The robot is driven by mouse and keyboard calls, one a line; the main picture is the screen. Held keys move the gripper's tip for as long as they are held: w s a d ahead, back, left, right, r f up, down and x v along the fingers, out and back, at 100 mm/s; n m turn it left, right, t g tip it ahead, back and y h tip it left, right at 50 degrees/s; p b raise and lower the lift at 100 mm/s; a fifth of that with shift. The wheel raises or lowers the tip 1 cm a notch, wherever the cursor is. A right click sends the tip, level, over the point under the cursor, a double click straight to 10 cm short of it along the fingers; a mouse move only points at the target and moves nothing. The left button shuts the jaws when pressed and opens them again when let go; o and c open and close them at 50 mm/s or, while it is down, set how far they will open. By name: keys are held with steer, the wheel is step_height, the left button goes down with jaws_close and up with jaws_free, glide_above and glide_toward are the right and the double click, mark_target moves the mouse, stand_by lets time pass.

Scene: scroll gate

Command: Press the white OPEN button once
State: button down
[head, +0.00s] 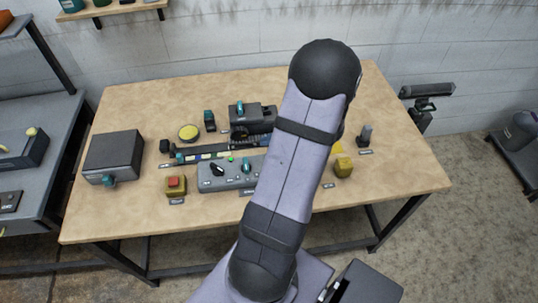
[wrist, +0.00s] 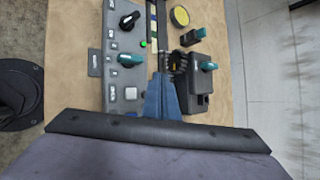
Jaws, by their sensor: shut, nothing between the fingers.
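The grey control panel (head: 212,178) lies on the table in the head view, its right part hidden behind my arm. A teal knob (wrist: 128,60), a black knob (wrist: 129,20) and a lit green lamp (wrist: 143,44) are on the same panel. My gripper (wrist: 163,78), with blue fingers, is shut and empty, just right of the white button in the wrist view. Its height above the panel is unclear. In the head view my arm hides it.
A dark machine with a teal handle (wrist: 200,76) stands close to the right of my gripper in the wrist view. The head view also shows a red button on a yellow box (head: 175,184), a dark box (head: 113,153) and a yellow disc (head: 188,132). The front table edge is clear.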

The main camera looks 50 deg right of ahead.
steer(key=shift+s+d+r+m, duration=0.2)
steer(key=shift+s+d+m, duration=0.1)
steer(key=shift+s+d, duration=0.25)
steer(key=shift+w+f, duration=0.1)
steer(key=shift+f, duration=0.05)
step_height(320, 180, down, 7)
steer(key=b, duration=0.5)
steer(key=shift+f+b, duration=0.15)
steer(key=shift+b, duration=0.2)
steer(key=shift+f+b, duration=0.65)
steer(key=shift+b, duration=0.05)
